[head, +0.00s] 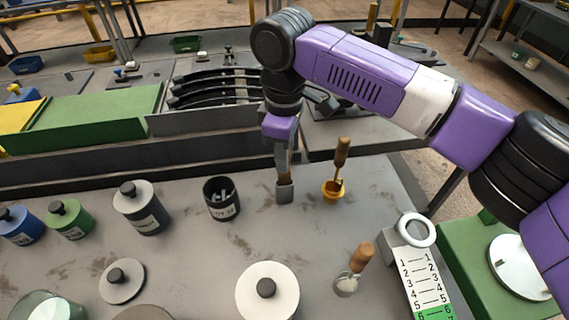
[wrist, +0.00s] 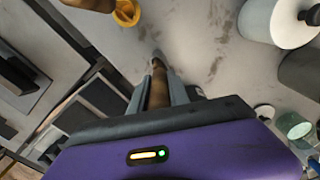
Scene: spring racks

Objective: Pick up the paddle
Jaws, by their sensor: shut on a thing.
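The paddle (head: 285,192) has a brown wooden handle and a grey, flat lower end. It stands upright under my gripper (head: 282,158) in the head view, near the back of the grey table. My gripper is shut on its handle. In the wrist view the brown handle (wrist: 158,88) lies between the two grey fingers of my gripper (wrist: 158,80). I cannot tell whether the lower end touches the table. The upper handle is partly hidden by the fingers.
A yellow cup (head: 333,190) with a wooden-handled tool stands close on the right; a dark labelled cup (head: 220,198) stands on the left. Another wooden-handled tool (head: 360,256) is nearer the front. Lidded jars (head: 140,207) fill the left. A dark raised edge (head: 140,165) runs behind.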

